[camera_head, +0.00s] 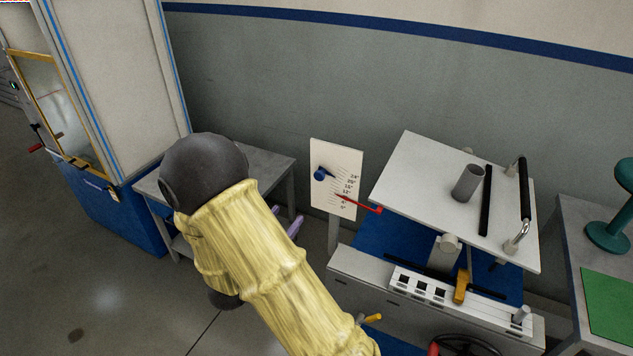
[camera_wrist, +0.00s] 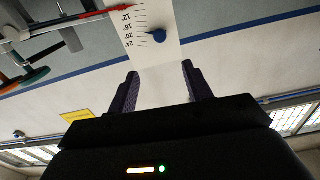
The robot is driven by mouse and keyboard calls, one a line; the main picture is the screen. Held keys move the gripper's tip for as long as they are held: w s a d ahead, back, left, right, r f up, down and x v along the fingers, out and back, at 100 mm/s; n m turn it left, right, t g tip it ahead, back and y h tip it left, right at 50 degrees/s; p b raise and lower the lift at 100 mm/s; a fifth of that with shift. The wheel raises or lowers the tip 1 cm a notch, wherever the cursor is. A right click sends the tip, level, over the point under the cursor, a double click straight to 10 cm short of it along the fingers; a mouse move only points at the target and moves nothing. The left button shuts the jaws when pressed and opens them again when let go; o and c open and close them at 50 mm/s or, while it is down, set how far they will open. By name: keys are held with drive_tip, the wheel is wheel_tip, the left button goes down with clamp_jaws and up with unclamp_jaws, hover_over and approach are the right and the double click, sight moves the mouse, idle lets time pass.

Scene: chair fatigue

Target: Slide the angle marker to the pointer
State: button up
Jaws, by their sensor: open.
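The angle marker, a blue knob (camera_head: 319,174) with a dark pointed tip, sits on the white upright scale board (camera_head: 348,158). In the wrist view the marker (camera_wrist: 159,36) is beside the upper degree marks, around 16 to 20. The red pointer (camera_head: 362,204) reaches from the tilting table to the lower part of the scale; in the wrist view the pointer (camera_wrist: 95,18) ends near the 12 mark, apart from the marker. My gripper (camera_wrist: 161,88) is open and empty, with the marker ahead of the gap between its two purple fingers. My arm hides most of the gripper in the head view.
A tilted white plate (camera_head: 420,180) with a grey cup (camera_head: 467,183) and a black bar handle (camera_head: 524,188) stands right of the scale. A grey table (camera_head: 262,163) is behind my arm. A tall cabinet (camera_head: 120,75) stands left. A green mat (camera_head: 610,305) lies far right.

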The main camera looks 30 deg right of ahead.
sight(318, 177)
drive_tip(key=p+x, duration=0.2)
drive_tip(key=x, duration=1.5)
drive_tip(key=shift+w+d+r+p, duration=0.1)
drive_tip(key=shift+w+d+p, duration=0.05)
drive_tip(key=shift+d+p, duration=0.15)
drive_tip(key=shift+a, duration=0.1)
clamp_jaws()
